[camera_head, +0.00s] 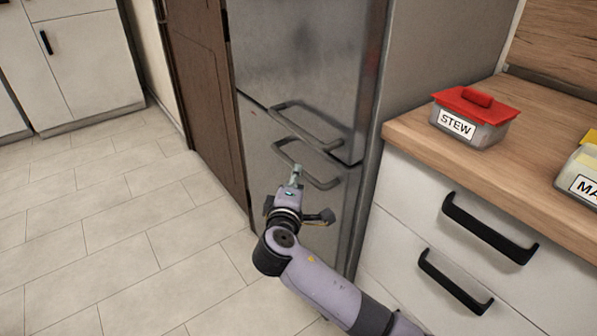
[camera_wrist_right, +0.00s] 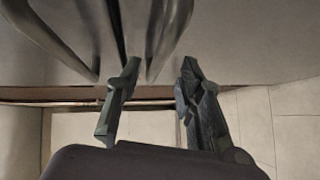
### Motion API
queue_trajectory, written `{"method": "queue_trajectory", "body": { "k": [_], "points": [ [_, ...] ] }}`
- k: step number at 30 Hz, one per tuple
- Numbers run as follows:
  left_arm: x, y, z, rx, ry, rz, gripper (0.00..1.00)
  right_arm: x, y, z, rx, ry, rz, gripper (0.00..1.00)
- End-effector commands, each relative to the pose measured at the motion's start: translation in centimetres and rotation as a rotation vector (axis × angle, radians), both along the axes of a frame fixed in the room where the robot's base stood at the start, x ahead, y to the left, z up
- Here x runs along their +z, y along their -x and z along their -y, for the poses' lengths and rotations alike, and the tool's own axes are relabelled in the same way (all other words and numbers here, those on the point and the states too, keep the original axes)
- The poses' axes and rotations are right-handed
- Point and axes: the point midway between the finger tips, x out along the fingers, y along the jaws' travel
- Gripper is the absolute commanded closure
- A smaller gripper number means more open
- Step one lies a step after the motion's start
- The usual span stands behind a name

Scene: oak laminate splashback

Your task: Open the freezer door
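A grey steel fridge-freezer has an upper door (camera_head: 300,50) and a lower door (camera_head: 258,150), both closed in the head view. The upper handle (camera_head: 303,122) sits just above the seam and the lower handle (camera_head: 312,178) just below it. Which one is the freezer is not labelled. My left gripper is out of view.
A wooden counter (camera_head: 411,125) with black-handled drawers (camera_head: 480,228) stands right of the fridge. A red-lidded STEW container (camera_head: 470,118) and a yellow-lidded one (camera_head: 583,172) are on it. A brown panel (camera_head: 205,75) is left of the fridge. Tiled floor (camera_head: 120,220) at left is clear.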

Motion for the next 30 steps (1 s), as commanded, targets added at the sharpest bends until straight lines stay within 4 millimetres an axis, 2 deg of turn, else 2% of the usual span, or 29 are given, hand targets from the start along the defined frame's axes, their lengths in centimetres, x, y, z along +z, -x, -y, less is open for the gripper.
{"method": "queue_trajectory", "body": {
  "k": [1,6,12,22,30],
  "points": [
    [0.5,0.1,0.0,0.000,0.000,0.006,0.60,-0.2,-1.2,0.3,-0.003,0.002,0.002,0.65],
    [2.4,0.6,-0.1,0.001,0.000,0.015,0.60,-0.7,-4.0,0.6,-0.001,0.001,0.001,0.65],
    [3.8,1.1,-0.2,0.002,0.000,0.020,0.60,-0.9,-5.8,0.8,0.000,0.000,0.001,0.65],
    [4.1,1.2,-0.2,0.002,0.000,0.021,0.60,-0.9,-6.1,0.9,0.000,-0.001,0.000,0.65],
    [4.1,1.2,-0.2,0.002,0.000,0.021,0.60,-0.9,-6.0,0.9,0.000,-0.001,0.000,0.83]
  ]
}}
